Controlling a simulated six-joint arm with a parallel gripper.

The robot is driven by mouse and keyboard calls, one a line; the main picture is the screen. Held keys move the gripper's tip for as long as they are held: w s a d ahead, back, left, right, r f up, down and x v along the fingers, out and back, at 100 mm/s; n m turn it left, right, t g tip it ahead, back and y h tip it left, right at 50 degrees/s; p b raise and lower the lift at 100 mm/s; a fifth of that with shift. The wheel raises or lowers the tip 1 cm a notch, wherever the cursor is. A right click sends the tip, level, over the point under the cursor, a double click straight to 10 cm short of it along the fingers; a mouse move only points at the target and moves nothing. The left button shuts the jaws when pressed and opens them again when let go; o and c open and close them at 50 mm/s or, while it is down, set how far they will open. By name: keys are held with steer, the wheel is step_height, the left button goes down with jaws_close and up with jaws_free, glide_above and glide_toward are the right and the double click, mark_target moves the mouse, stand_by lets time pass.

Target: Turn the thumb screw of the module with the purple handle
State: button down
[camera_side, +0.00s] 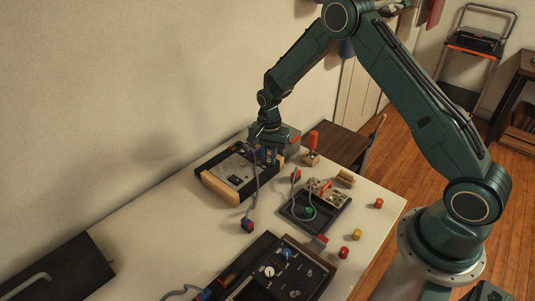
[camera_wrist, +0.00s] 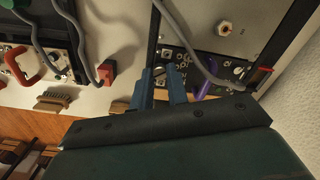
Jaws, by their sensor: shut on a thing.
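The module with the purple handle (camera_wrist: 206,84) sits in a black case in the wrist view, a dark panel with small sockets and screws. The same black case, with wooden end pieces, shows in the side view (camera_side: 205,167) at the back of the table. My gripper (camera_wrist: 160,72) is down at this panel, left of the purple handle, its two blue fingers closed on a small thumb screw that they mostly hide. In the side view my gripper (camera_side: 266,155) is at the right end of the case. The purple handle cannot be made out there.
A grey cable (camera_wrist: 188,48) passes close to my fingers. A second case with a red handle (camera_wrist: 22,66) stands to the left in the wrist view. A larger black case (camera_side: 278,268) is at the table front. Red and yellow pegs (camera_side: 357,234) stand near the right edge.

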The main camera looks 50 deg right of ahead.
steer(key=n, duration=0.6)
steer(key=shift+n, duration=0.4)
steer(key=n, duration=0.3)
steer(key=shift+n, duration=0.3)
steer(key=n, duration=0.3)
steer(key=shift+n, duration=0.3)
steer(key=n, duration=0.3)
steer(key=shift+n, duration=0.3)
steer(key=n, duration=0.3)
steer(key=shift+n, duration=0.4)
steer(key=n, duration=0.3)
steer(key=shift+n, duration=2)
